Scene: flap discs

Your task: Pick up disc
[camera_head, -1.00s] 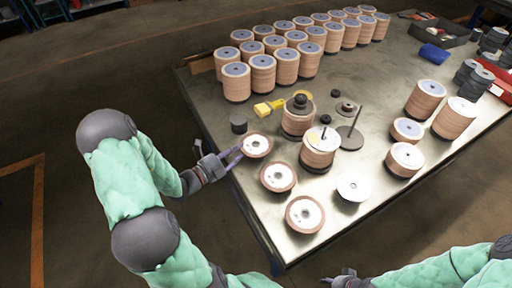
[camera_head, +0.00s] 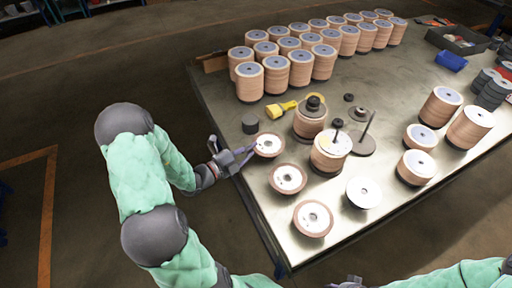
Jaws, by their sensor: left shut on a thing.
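A small flap disc (camera_head: 268,145) with a brown rim and pale centre is at the left edge of the metal table. My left gripper (camera_head: 249,152) is shut on the near-left rim of this disc. Whether the disc is lifted off the table is hard to tell. Two similar discs, one (camera_head: 288,178) in the middle and one (camera_head: 312,218) nearer the front corner, lie on the table. My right gripper (camera_head: 348,284) shows only partly at the bottom edge, and its fingers are not clear.
The table (camera_head: 385,222) holds many disc stacks (camera_head: 276,75) at the back and a few stacks (camera_head: 417,165) on the right. A pale plate (camera_head: 363,192), spindle stands (camera_head: 361,142), a yellow tool (camera_head: 281,109) and a dark cylinder (camera_head: 250,123) surround the discs.

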